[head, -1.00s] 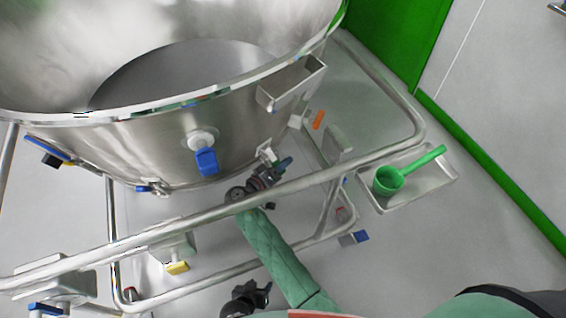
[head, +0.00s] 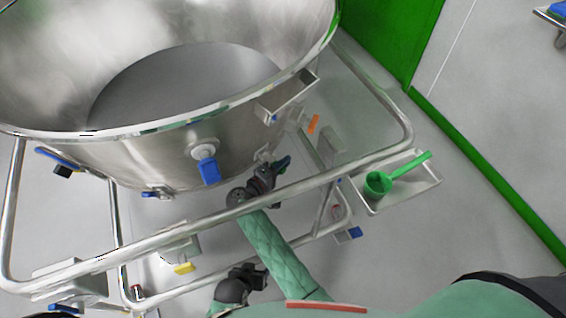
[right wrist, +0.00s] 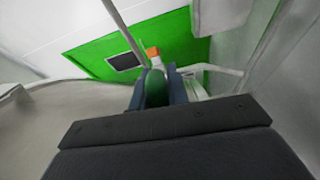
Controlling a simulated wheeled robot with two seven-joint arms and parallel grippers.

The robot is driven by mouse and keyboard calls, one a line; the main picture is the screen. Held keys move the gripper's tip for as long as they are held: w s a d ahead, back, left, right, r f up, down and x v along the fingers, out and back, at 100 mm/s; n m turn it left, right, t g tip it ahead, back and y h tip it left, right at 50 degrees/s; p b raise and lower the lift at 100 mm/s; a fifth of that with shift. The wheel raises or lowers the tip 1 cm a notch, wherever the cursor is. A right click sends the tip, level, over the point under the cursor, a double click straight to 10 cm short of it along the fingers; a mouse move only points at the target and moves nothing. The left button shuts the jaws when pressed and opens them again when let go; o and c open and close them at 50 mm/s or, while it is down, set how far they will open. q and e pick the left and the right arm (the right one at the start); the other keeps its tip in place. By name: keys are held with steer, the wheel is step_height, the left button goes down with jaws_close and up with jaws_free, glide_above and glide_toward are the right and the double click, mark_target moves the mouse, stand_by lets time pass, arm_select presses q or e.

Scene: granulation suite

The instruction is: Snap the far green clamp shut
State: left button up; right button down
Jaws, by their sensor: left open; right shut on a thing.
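In the right wrist view a rounded green piece, which looks like the green clamp's handle (right wrist: 156,90), sits between the blue-grey fingers of my right gripper (right wrist: 158,88). In the head view my right gripper (head: 283,163) is at the lower right wall of the steel bowl (head: 150,160), just above the front rail. It is shut on the clamp, which its fingers and wrist hide there. How far the clamp is closed cannot be told. My left gripper (head: 262,278) is lower in the head view, below the rail, open and apart from the bowl.
A steel tube rail (head: 330,181) runs around the bowl, close under my right wrist. A blue-handled valve (head: 209,172) sticks out of the bowl's front. A tray (head: 408,199) with a green scoop (head: 379,183) hangs at the right. An orange handle (head: 313,124) stands beyond my right gripper.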

stand_by(0.3)
steer(key=c, duration=1.4)
jaws_free()
steer(key=shift+o, duration=0.2)
